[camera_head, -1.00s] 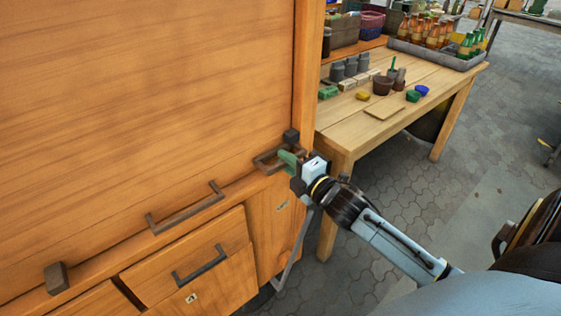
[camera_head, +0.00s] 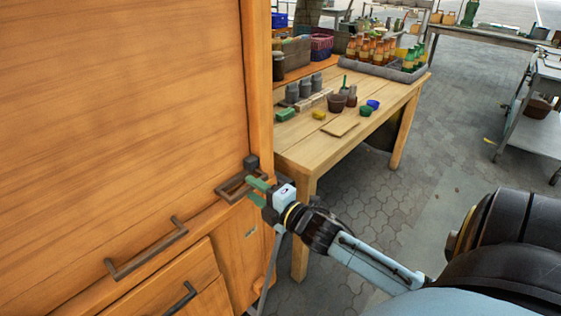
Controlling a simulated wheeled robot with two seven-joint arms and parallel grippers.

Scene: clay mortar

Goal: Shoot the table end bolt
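The brown metal bolt (camera_head: 232,189) is a flat loop-shaped piece at the lower right corner of the big wooden cabinet panel, at the cabinet end beside the table. A dark block (camera_head: 251,162) sits just above it on the cabinet edge. My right gripper (camera_head: 258,192) reaches in from the lower right. Its two green fingers show apart, beside the right end of the bolt, with nothing visible between them. Whether a finger touches the bolt cannot be told. My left gripper is out of view.
A brown bar handle (camera_head: 147,252) is on the cabinet ledge, with a drawer below. The wooden table (camera_head: 300,153) at right holds pots, small blocks and a tray of bottles (camera_head: 385,68). Paved floor (camera_head: 440,130) is open beyond the table. A grey cart (camera_head: 540,110) stands far right.

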